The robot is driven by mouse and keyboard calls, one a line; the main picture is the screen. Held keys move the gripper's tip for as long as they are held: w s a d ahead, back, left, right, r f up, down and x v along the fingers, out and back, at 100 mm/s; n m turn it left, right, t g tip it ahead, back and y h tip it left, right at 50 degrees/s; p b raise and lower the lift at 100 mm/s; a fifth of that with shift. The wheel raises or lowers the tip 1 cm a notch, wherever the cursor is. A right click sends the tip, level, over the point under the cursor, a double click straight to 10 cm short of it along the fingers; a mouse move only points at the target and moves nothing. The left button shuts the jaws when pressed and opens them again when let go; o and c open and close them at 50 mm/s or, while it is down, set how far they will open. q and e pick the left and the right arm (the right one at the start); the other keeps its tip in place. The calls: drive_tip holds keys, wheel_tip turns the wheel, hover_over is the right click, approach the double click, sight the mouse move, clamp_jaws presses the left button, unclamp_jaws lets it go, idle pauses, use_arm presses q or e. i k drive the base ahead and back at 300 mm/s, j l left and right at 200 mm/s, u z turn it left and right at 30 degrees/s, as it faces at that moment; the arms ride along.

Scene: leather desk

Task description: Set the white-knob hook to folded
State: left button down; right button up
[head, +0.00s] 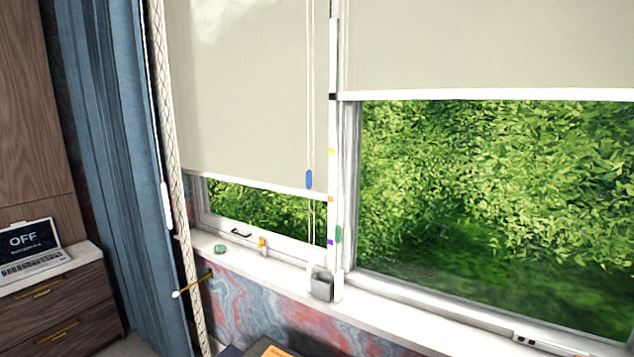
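The white-knob hook (193,284) shows left of centre, below the window sill. It is a thin gold-coloured rod with a white knob at its lower-left end. The rod runs from the wall on the right outward to the left, slanting slightly down in the picture. It crosses the line of a pale braided cord (176,130) that hangs from above; I cannot tell whether they touch. Neither of my grippers is in view.
A blue curtain (135,180) hangs left of the hook. The white sill (400,320) holds a small green item (220,248) and a grey padlock-like block (321,284). A laptop (32,250) reading OFF stands on a drawer cabinet (60,310). Two blinds cover parts of the windows.

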sight(176, 295)
drive_tip(key=i+j+u, duration=0.1)
drive_tip(key=u, duration=0.35)
drive_tip(key=i+j+u, duration=0.1)
drive_tip(key=u, duration=0.35)
